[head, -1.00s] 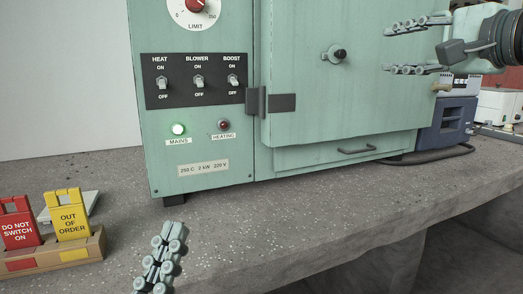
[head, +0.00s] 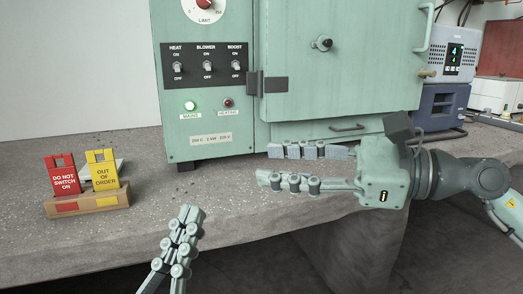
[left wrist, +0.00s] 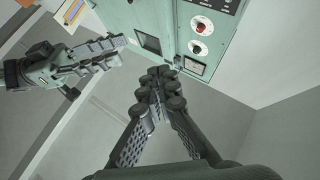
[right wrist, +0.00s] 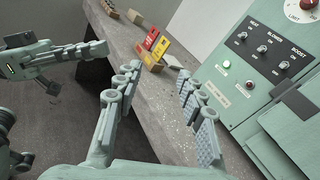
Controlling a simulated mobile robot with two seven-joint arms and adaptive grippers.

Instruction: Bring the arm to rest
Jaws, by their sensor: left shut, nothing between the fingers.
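My left gripper (head: 188,212) is shut and empty, in front of the bench's front edge in the head view. Its fingertips meet in the left wrist view (left wrist: 160,75). My right gripper (head: 266,165) is open and empty, in front of the lower part of the green oven (head: 340,80), its fingers pointing left. In the right wrist view its fingers (right wrist: 155,78) stand apart with nothing between them. The oven door is shut. The green mains lamp (head: 190,106) is lit and the heating lamp (head: 227,103) is dark.
A wooden holder (head: 88,203) with a red tag (head: 62,177) and a yellow tag (head: 102,172) stands at the left on the concrete bench (head: 225,190). A blue device (head: 440,105) stands right of the oven. Bench space between the holder and right gripper is clear.

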